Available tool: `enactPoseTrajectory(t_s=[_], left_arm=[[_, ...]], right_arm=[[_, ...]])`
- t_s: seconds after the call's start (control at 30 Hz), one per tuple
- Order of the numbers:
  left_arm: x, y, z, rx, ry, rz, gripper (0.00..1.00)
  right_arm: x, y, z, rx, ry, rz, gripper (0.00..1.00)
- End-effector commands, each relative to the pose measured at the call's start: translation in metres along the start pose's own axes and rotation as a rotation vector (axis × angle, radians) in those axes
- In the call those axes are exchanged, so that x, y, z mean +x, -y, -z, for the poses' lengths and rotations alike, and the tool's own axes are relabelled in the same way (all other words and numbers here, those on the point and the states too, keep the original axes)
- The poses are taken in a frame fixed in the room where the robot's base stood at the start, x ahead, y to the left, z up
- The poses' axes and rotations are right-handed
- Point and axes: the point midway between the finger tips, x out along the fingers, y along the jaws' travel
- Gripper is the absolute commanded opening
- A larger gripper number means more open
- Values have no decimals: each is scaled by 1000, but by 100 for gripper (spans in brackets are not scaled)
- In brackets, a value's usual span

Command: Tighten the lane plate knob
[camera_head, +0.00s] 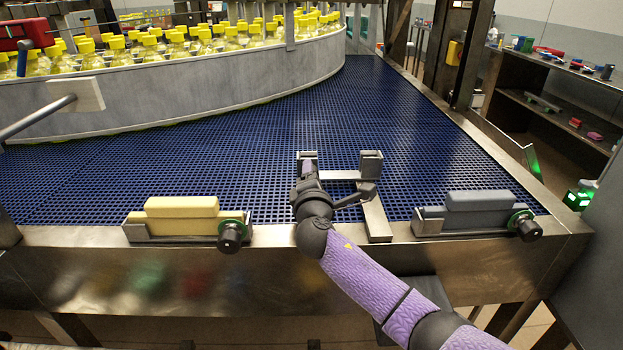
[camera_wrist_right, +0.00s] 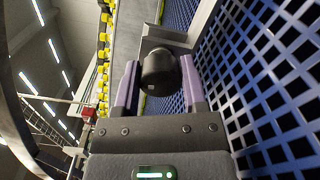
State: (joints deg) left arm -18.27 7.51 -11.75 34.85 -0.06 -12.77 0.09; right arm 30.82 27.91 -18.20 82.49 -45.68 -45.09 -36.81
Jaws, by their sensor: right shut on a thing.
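The lane plate (camera_head: 345,174) is a grey metal frame over the blue belt, with a short post at each end of its crossbar and a flat bar reaching toward the front edge. My right gripper (camera_head: 308,172) is at its left post. In the right wrist view, the black round knob (camera_wrist_right: 158,72) sits between the two purple fingers (camera_wrist_right: 160,88), which are shut on it. In the head view my gripper hides this knob. My left gripper is in neither view.
A yellow block fixture (camera_head: 180,217) with a black knob (camera_head: 230,237) sits on the front rail at left. A grey-blue block fixture (camera_head: 476,210) with another knob (camera_head: 527,228) is at right. Yellow-capped bottles (camera_head: 150,45) stand behind a curved metal wall (camera_head: 200,85).

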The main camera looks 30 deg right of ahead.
Motion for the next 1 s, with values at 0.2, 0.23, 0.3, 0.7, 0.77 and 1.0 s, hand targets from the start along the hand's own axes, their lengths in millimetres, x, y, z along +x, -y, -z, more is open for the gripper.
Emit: enactPoseTrajectory(t_s=[0.2,0.23,0.3,0.7,0.77,1.0], left_arm=[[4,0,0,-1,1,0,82],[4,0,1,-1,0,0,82],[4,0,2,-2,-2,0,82],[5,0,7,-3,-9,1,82],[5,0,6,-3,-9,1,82],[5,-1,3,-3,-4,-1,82]], right_arm=[[0,3,1,96,-2,4,0],[0,3,1,105,-2,4,0],[0,3,1,123,-2,5,0],[0,3,1,155,-2,5,0],[0,3,1,155,-2,6,0],[0,3,1,154,-2,5,75]])
